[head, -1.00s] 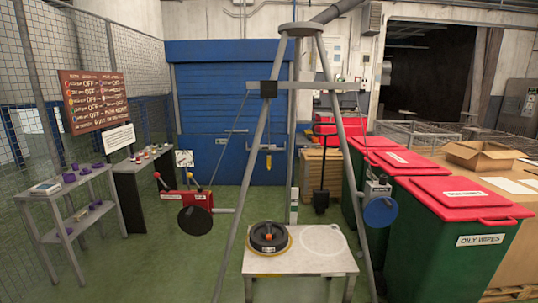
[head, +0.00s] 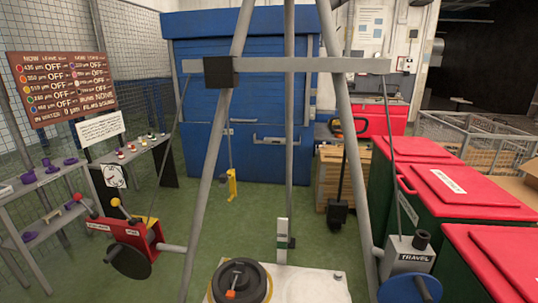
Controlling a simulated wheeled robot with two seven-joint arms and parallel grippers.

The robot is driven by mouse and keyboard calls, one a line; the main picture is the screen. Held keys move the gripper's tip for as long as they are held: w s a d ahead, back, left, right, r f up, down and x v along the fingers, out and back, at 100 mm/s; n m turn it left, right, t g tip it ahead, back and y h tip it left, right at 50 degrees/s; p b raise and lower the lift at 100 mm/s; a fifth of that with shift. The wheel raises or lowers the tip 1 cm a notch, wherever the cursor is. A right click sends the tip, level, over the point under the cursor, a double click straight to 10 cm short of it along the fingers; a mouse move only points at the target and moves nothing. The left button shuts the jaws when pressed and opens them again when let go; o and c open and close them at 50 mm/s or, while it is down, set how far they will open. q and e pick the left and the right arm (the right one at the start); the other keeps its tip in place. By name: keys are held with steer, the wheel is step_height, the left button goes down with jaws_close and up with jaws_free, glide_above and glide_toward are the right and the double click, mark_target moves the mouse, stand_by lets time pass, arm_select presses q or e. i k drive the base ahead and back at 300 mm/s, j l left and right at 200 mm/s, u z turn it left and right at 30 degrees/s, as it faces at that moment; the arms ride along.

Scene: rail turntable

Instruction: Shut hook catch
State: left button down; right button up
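A small yellow hook-like piece (head: 232,184) hangs on a thin line in front of the blue shutter door. It is too small to tell whether it has a catch, or whether one is open or shut. A grey frame (head: 342,150) of slanted legs and a crossbar (head: 290,65) stands close in front of me. A red box (head: 130,232) with levers hangs at its left, and a grey box marked TRAVEL (head: 403,256) hangs at its right. A low pale table (head: 310,287) holds a black round piece (head: 241,283) with an orange knob. Neither gripper shows.
Green bins with red lids (head: 465,188) stand along the right. A grey shelf (head: 62,222) with purple pieces and a brown sign (head: 65,85) are at the left. The blue shutter door (head: 265,105) closes the back. Green floor (head: 235,215) is open between frame and door.

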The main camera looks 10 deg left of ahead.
mark_target(224, 178)
steer(key=i+l, duration=0.55)
steer(key=i, duration=0.25)
